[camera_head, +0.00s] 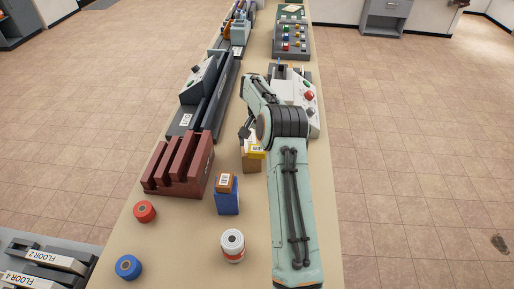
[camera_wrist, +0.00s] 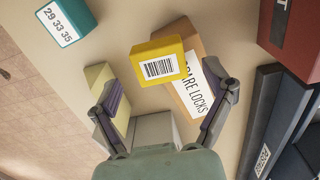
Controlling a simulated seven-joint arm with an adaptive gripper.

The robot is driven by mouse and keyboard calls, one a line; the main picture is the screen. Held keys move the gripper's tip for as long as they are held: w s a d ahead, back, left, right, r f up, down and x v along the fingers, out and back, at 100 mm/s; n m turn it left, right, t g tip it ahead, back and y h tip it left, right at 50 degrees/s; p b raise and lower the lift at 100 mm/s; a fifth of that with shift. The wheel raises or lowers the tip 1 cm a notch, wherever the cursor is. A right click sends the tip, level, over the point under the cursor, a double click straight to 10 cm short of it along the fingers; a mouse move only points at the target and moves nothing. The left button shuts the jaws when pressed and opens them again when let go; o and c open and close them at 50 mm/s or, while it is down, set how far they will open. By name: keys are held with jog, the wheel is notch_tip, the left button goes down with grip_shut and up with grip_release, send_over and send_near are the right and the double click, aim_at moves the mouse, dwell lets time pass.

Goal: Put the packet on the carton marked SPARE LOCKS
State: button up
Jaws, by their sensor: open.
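A yellow packet (camera_wrist: 160,68) with a barcode label shows near the middle of the wrist view. It overlaps the brown carton (camera_wrist: 186,42) marked SPARE LOCKS and appears to lie on its top, jutting past one side; the contact is not clear. In the head view the packet (camera_head: 257,154) sits at the top of the carton (camera_head: 251,167), partly hidden by my arm. My gripper (camera_wrist: 165,90) is open, its fingers spread on either side of the packet and apart from it.
A teal box (camera_wrist: 66,22) and a pale yellow box (camera_wrist: 98,76) stand beside the carton. A dark red rack (camera_head: 180,165), a blue box (camera_head: 227,203) with an orange packet on top, and several rolls stand on the bench. Bench around the rolls is clear.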

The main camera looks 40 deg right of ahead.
notch_tip(320, 180, up, 9)
jog(key=s+a+r+n, duration=0.3)
jog(key=a+r, duration=0.4)
jog(key=a, duration=0.3)
jog(key=s+a+r+n, duration=0.3)
jog(key=s+a, duration=0.5)
jog(key=a, duration=0.1)
jog(key=s+a+f+n, duration=0.2)
jog(key=s+a, duration=0.3)
jog(key=s, duration=0.4)
jog(key=s+a+f+n, duration=0.2)
jog(key=s+a, duration=0.3)
jog(key=s, duration=0.5)
jog(key=shift+a+f+y, duration=0.3)
jog(key=shift+f+y, duration=0.1)
jog(key=shift+f, duration=0.4)
jog(key=shift+o, duration=0.5)
